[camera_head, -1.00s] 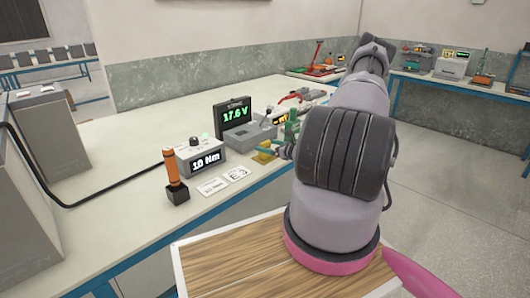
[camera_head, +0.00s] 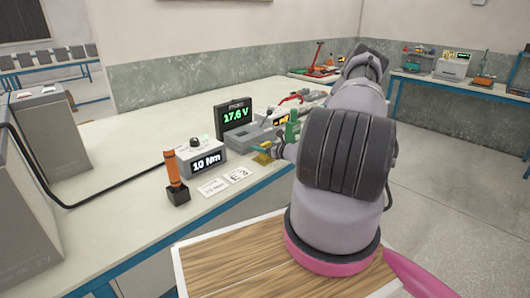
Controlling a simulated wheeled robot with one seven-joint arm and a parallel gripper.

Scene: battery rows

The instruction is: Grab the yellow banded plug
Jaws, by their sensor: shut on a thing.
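My gripper (camera_head: 272,149) is at the front edge of the workbench, right of the grey 10 Nm box. It is small and partly hidden by my own arm. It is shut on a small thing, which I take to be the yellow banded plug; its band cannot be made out. A small yellow piece (camera_head: 262,158) shows just below the fingers, at the bench edge. A green upright part (camera_head: 291,128) stands close behind the gripper.
The 10 Nm box (camera_head: 201,158), an orange-handled tool (camera_head: 173,170), white cards (camera_head: 237,175) and a 17.6 V display (camera_head: 234,113) stand left of the gripper. Grey units and a red-handled item (camera_head: 291,99) lie behind. The left bench top is mostly clear.

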